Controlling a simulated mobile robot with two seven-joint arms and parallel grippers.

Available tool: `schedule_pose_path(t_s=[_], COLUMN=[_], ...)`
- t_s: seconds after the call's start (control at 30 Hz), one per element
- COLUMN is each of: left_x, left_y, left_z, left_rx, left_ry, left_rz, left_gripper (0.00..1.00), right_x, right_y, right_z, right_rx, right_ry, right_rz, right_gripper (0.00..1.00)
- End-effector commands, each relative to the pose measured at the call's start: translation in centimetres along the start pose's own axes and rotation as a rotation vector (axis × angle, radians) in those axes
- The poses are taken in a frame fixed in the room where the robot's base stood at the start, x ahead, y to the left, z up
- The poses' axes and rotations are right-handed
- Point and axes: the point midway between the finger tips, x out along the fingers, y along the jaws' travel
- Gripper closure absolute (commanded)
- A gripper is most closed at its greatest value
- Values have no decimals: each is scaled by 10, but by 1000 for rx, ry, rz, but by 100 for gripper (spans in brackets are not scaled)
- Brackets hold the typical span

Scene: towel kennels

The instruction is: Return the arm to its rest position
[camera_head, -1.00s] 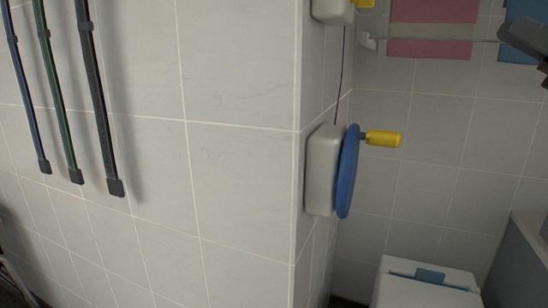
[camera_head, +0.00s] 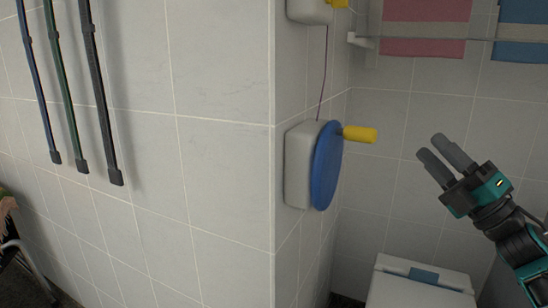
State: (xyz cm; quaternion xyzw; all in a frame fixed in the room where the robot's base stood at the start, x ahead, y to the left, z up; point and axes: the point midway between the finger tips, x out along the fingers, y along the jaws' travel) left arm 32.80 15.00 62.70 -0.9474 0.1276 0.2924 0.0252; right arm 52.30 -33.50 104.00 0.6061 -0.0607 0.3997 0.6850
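My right gripper (camera_head: 446,158) is raised at the right, in front of the tiled back wall and above the white box. Its two grey fingers point up and left, with a narrow gap between them and nothing visible in it. My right arm (camera_head: 517,240) comes in from the lower right edge. My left gripper is not in view.
A blue disc (camera_head: 326,167) with a yellow handle (camera_head: 359,134) juts from a box on the wall corner. Pink (camera_head: 426,30) and blue (camera_head: 521,35) towels hang from a rail. A white box (camera_head: 420,290) stands low. Straps (camera_head: 101,100) hang at left.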

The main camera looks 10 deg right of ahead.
Motion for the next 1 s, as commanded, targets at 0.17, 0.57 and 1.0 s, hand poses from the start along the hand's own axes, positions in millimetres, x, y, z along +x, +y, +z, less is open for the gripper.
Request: schedule_pose_path(t_s=[0.17, 0.57, 1.0], left_x=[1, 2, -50], left_y=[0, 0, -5], left_z=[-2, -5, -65], left_rx=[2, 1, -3], left_ry=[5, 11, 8], left_rz=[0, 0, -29], left_gripper=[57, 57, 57], right_x=[-62, -230, -246], right_y=[-108, -215, -148], right_z=[-70, -276, -318], right_rx=[538, 1427, 1611], right_ry=[-284, -938, -1177], right_rz=[-204, -686, -831], right_gripper=[64, 64, 64])
